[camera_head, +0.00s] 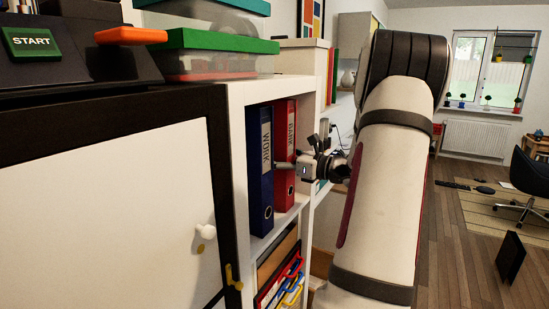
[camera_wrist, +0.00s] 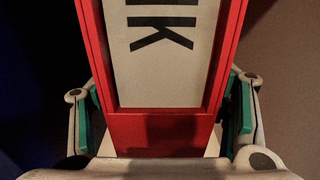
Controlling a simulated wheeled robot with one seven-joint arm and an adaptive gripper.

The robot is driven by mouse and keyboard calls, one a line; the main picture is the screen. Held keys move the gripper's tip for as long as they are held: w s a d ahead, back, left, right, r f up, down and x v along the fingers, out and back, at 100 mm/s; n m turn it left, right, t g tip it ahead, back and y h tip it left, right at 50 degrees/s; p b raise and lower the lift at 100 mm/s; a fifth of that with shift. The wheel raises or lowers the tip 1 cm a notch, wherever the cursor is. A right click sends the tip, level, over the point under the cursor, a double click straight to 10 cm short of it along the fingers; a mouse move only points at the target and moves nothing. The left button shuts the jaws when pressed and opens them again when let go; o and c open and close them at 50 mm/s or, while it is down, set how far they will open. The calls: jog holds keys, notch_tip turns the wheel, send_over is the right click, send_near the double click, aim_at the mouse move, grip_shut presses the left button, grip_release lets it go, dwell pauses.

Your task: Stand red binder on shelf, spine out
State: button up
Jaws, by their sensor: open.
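The red binder (camera_head: 281,190) stands upright on the white shelf (camera_head: 238,150), just right of the blue binder (camera_head: 259,190). Its spine, with a pale lettered label, faces out. My gripper (camera_head: 290,167) is at its spine from the right. In the wrist view the red binder (camera_wrist: 160,128) fills the middle, its label up close. My gripper (camera_wrist: 163,95) is open there, with a green-padded finger on each side of the spine. Small gaps seem to show beside the pads; the binder's far part is hidden.
A lower compartment holds colourful folders (camera_head: 282,285). A green-lidded box (camera_head: 215,50) stands on top of the unit. A dark-framed white cabinet door (camera_head: 110,200) is at left. Open wooden floor (camera_head: 450,250) lies to the right, with an office chair (camera_head: 530,190).

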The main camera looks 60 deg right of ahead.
jog(key=s+d, duration=0.1)
jog(key=s, duration=1.1)
jog(key=shift+r, duration=0.1)
